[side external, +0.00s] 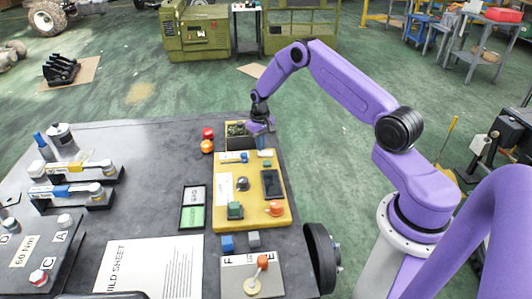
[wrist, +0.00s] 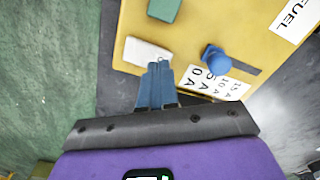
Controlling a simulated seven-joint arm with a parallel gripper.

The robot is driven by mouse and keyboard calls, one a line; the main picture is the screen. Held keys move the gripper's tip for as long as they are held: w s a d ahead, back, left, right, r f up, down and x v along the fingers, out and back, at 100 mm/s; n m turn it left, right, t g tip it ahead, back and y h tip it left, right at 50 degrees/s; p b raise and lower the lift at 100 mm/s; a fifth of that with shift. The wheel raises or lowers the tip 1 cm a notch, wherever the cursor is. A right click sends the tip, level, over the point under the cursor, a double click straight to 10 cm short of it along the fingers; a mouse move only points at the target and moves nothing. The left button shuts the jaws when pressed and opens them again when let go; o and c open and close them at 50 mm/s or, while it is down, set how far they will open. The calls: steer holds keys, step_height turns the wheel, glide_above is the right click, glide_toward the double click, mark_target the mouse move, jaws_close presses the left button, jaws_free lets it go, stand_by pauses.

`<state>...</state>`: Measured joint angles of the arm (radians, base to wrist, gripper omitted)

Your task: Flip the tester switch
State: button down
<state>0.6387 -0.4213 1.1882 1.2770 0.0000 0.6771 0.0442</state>
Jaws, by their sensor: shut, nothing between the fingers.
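A yellow panel (side external: 226,213) lies on the dark table and carries several controls. No part is readably marked as the tester switch. A small white block (wrist: 147,52) sits near the panel's far edge; it also shows in the side view (side external: 265,153). Right of it in the wrist view is a blue round-topped knob (wrist: 215,57) beside an amp scale label (wrist: 212,84). My gripper (wrist: 160,66) is shut and empty, pointing down at the panel's far edge. In the wrist view its blue fingertips overlap the white block's right corner; I cannot tell whether they touch it.
A green block (wrist: 163,8), a dark screen (side external: 271,184) and an orange button (side external: 275,209) are also on the panel. An open bin (side external: 238,130) stands at its far end, with red and orange balls (side external: 207,146) to the left.

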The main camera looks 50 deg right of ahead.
steer(key=shift+f, duration=0.85)
stand_by(0.5)
steer(key=shift+r, duration=3.5)
